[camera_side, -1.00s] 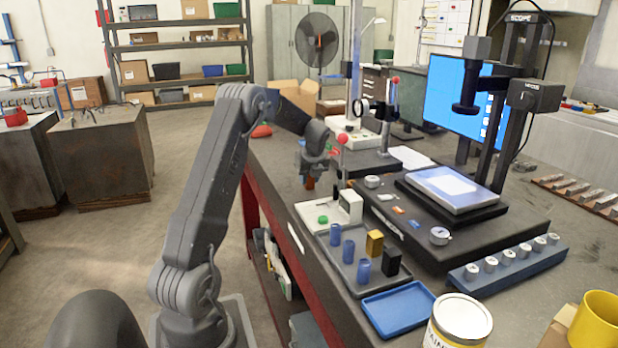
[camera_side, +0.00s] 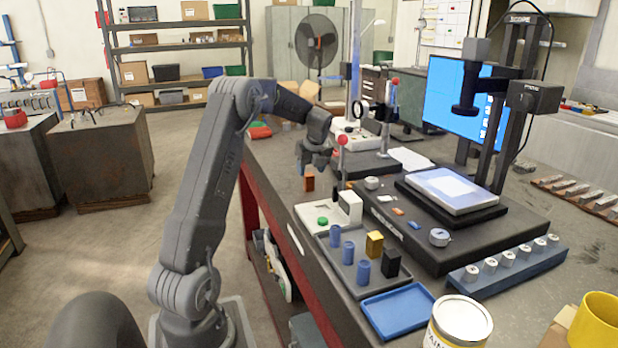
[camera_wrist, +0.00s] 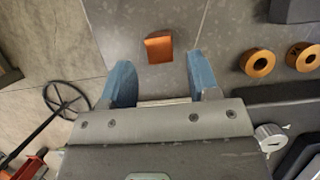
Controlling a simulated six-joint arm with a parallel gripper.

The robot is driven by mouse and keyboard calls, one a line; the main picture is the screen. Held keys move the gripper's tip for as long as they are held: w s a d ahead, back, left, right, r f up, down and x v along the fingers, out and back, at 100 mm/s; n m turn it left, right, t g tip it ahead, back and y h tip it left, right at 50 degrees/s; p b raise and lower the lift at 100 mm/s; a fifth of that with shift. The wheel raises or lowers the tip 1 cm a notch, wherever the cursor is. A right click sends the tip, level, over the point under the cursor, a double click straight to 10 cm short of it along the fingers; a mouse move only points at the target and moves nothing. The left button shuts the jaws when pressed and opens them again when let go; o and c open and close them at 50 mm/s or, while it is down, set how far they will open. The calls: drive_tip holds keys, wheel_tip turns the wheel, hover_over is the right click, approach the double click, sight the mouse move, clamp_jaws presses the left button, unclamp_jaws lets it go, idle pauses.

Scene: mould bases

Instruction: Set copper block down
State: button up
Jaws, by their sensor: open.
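The copper block (camera_side: 309,181) stands on the dark bench top near its left edge in the side view, left of the white tester. It also shows in the wrist view (camera_wrist: 159,47), a little beyond the fingertips and apart from both. My gripper (camera_side: 312,168) is just above the block in the side view. In the wrist view my gripper (camera_wrist: 161,62) has its two blue fingers spread wide with nothing between them.
A white tester with a green button (camera_side: 322,220) and a grey tray of coloured pieces (camera_side: 341,270) stand nearer the camera. A red-topped post (camera_side: 342,140) is close right of my gripper. Two copper rings (camera_wrist: 258,62) lie right of the fingers.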

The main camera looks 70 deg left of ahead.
drive_tip(key=v, duration=0.7)
drive_tip(key=shift+r, duration=0.15)
drive_tip(key=shift+d, duration=0.1)
